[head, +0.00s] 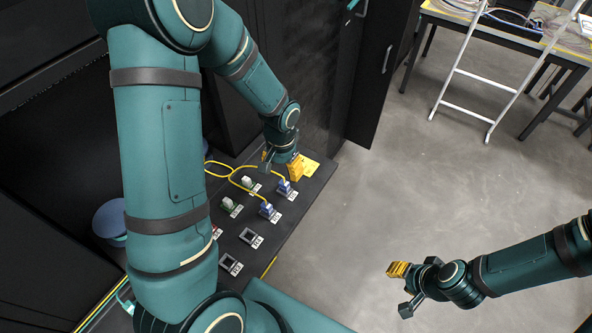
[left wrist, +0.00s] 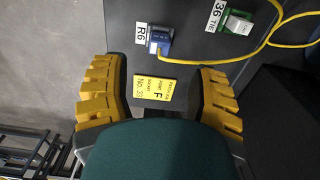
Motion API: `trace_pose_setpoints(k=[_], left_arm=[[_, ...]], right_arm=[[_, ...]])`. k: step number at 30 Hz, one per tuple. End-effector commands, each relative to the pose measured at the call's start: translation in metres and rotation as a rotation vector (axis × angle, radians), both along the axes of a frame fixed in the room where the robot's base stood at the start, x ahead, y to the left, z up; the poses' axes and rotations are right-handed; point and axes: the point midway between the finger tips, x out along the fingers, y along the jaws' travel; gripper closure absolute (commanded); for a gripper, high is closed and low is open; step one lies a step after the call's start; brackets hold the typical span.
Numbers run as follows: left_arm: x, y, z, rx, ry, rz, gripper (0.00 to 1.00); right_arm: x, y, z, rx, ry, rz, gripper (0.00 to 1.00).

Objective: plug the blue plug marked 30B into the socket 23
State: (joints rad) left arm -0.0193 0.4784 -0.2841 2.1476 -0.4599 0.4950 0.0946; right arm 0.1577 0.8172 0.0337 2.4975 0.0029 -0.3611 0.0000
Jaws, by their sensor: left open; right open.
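Two blue plugs sit in sockets on the dark board in the head view, one further back (head: 284,187) and one nearer (head: 267,210). I cannot read a 30B mark on either. The left wrist view shows one blue plug (left wrist: 160,42) with a yellow cable, beside a label reading R6. My left gripper (head: 281,163) is open and empty at the far end of the board, close to the back blue plug. Its yellow fingers (left wrist: 160,98) straddle a yellow card. Two empty sockets (head: 250,238) (head: 230,264) show; I cannot read 23. My right gripper (head: 401,289) is open and empty over the floor.
Green-and-white plugs (head: 231,207) stand left of the blue ones, and one shows in the wrist view (left wrist: 237,22). A yellow cable (head: 236,171) loops across the board. The yellow card (left wrist: 153,90) lies flat.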

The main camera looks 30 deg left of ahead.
Motion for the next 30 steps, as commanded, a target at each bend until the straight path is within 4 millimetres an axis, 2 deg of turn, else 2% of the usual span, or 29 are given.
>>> trace_pose_setpoints(k=[17, 23, 30], left_arm=[[0.000, 0.000, -0.003, -0.001, 0.000, 0.000, 0.40], [0.000, 0.000, -0.017, -0.001, 0.001, 0.000, 0.40], [-0.001, -0.001, -0.048, -0.001, 0.001, 0.000, 0.40]], right_arm=[[0.000, 0.000, -0.002, 0.000, 0.001, 0.000, 0.61], [0.000, 0.001, -0.014, -0.002, 0.001, 0.000, 0.61], [0.001, 0.002, -0.038, -0.006, 0.001, -0.001, 0.61]])
